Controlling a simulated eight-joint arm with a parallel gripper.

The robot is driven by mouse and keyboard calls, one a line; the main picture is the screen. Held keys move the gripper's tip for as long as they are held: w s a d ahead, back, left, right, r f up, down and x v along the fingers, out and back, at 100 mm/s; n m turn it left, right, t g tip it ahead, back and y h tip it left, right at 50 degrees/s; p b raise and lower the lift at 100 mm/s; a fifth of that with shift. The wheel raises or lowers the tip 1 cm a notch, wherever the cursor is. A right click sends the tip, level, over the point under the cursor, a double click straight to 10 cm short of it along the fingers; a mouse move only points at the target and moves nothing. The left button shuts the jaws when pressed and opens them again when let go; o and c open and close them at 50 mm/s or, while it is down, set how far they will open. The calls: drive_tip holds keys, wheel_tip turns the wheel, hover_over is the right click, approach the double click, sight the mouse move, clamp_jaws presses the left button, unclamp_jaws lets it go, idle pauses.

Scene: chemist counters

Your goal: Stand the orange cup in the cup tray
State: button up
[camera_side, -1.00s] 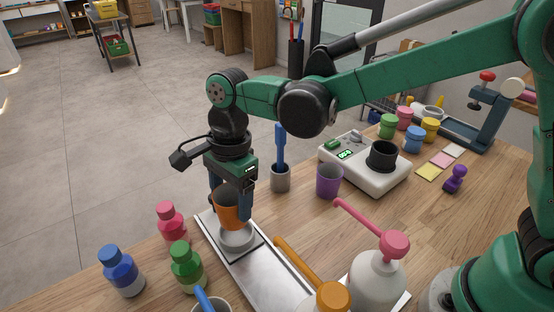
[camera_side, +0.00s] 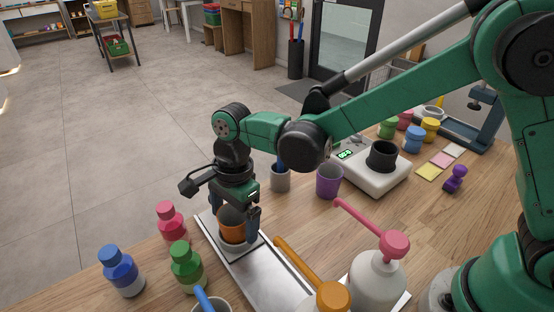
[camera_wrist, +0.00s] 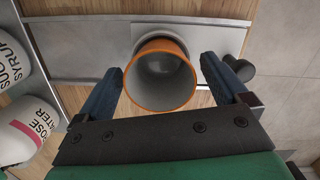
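The orange cup (camera_side: 231,231) stands upright in the round grey-white holder (camera_side: 240,249) at the far end of the metal tray (camera_side: 272,282). The wrist view shows the cup's open rim (camera_wrist: 160,76), empty inside, with the holder's ring (camera_wrist: 150,31) behind it. My gripper (camera_side: 236,214) is around the cup from above. Its two blue fingers are spread, with a gap on each side of the cup in the wrist view. The cup's base is hidden inside the holder.
Red (camera_side: 171,222), green (camera_side: 187,267) and blue (camera_side: 121,271) bottles stand left of the tray. A pump bottle (camera_side: 378,280) and an orange-topped container (camera_side: 332,298) are at the right front. A purple cup (camera_side: 329,181), grey cup (camera_side: 280,179) and white device (camera_side: 371,180) stand behind.

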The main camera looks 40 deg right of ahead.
wheel_tip(320, 180, up, 12)
drive_tip(key=d, duration=0.1)
drive_tip(key=s+d+f+n+t, duration=0.1)
drive_tip(key=s+d+n+t, duration=0.2)
drive_tip(key=d+n, duration=0.4)
drive_tip(key=s+d+f+n+t+h, duration=0.1)
drive_tip(key=s+d+n+t, duration=0.3)
drive_tip(key=d+n, duration=0.4)
drive_tip(key=shift+d+f+n, duration=0.2)
drive_tip(key=shift+d+n, duration=0.1)
drive_tip(key=shift+d, duration=0.7)
